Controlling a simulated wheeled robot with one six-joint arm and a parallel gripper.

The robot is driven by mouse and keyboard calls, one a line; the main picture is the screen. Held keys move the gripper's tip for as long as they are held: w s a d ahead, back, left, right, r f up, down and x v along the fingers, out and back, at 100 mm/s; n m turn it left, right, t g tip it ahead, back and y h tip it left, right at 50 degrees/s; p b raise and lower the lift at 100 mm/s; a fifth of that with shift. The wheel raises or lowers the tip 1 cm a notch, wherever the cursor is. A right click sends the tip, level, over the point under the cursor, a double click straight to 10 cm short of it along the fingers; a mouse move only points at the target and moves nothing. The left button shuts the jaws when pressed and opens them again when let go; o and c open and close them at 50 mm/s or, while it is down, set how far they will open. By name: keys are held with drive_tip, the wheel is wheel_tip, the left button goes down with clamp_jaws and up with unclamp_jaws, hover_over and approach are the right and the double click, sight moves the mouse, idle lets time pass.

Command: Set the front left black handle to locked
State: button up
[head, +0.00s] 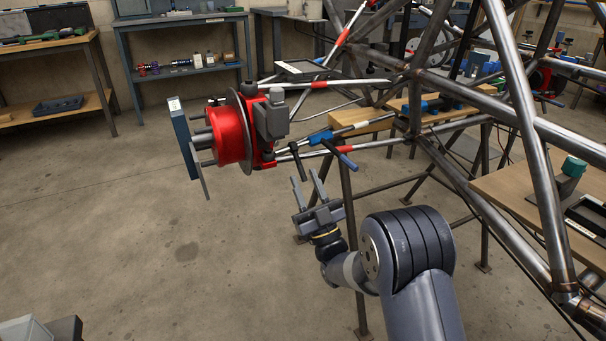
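A black handle (298,160) hangs down at a slant from the lower suspension rods, right of the red wheel hub (230,134). Its top end is at the rods and its lower end is just above my gripper. My gripper (308,182) is open, with its two fingers pointing up and apart. Its left fingertip appears close to the handle's lower end; I cannot tell whether they touch. Nothing is between the fingers. The picture does not show clearly whether the handle's position is locked or unlocked.
A blue-tipped dark handle (340,156) sits just right of the black one. The steel tube chassis (515,90) fills the right side, with a wooden bench (515,185) beside it.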

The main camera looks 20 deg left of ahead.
sight(298, 162)
drive_tip(key=p+v, duration=0.1)
drive_tip(key=v, duration=0.7)
drive_tip(key=shift+f, duration=0.2)
drive_tip(key=shift+s+d+r, duration=0.1)
drive_tip(key=b+x, duration=0.2)
drive_tip(key=x, duration=0.8)
drive_tip(key=shift+a+r, duration=0.2)
drive_tip(key=shift+r, duration=0.15)
drive_tip(key=shift+d, duration=0.1)
drive_tip(key=shift+f, duration=0.1)
